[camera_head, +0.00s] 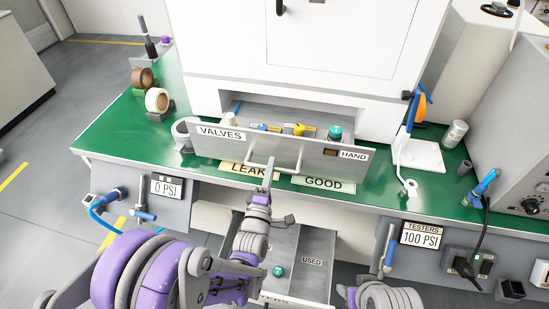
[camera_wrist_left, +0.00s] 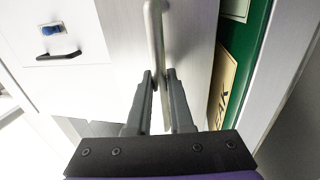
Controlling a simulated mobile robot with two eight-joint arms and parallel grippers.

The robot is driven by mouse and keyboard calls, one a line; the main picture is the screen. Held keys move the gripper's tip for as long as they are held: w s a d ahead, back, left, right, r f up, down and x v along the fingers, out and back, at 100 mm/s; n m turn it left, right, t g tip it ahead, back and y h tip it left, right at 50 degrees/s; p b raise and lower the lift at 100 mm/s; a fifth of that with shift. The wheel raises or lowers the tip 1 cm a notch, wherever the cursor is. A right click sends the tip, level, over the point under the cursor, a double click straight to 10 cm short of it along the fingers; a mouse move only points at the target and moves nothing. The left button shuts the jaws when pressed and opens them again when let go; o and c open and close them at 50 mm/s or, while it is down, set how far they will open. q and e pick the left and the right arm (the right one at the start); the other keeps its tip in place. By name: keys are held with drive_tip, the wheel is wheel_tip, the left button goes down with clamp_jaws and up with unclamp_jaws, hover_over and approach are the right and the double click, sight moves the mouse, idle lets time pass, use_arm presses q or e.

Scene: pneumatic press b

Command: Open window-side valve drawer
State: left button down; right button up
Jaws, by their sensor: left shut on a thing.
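The grey drawer marked VALVES and HAND (camera_head: 228,143) stands pulled out from under the white cabinet, over the green bench. Inside it are several small parts, among them yellow, blue and teal ones. Its pale bar handle (camera_head: 288,169) is on the front face. In the left wrist view the fingers (camera_wrist_left: 160,80) are closed around the handle (camera_wrist_left: 152,35). My right arm's grey ribbed part shows at the bottom right of the head view; its fingers are not visible.
LEAK (camera_head: 247,170) and GOOD (camera_head: 322,184) labels lie on the bench (camera_head: 110,135) below the drawer. A lower drawer marked USED (camera_head: 312,262) stands open beneath, with a teal part (camera_head: 278,270) in it. Tape rolls (camera_head: 157,100) stand left, a white tray (camera_head: 420,157) right.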

use_arm(q)
drive_tip(key=shift+v, duration=0.85)
drive_tip(key=shift+r, duration=0.15)
drive_tip(key=c, duration=0.8)
unclamp_jaws()
drive_tip(key=shift+s, duration=0.1)
drive_tip(key=b+v, duration=0.2)
drive_tip(key=v, duration=0.8)
drive_tip(key=shift+s+b, duration=0.3)
drive_tip(key=shift+b, duration=0.1)
drive_tip(key=shift+a, duration=0.1)
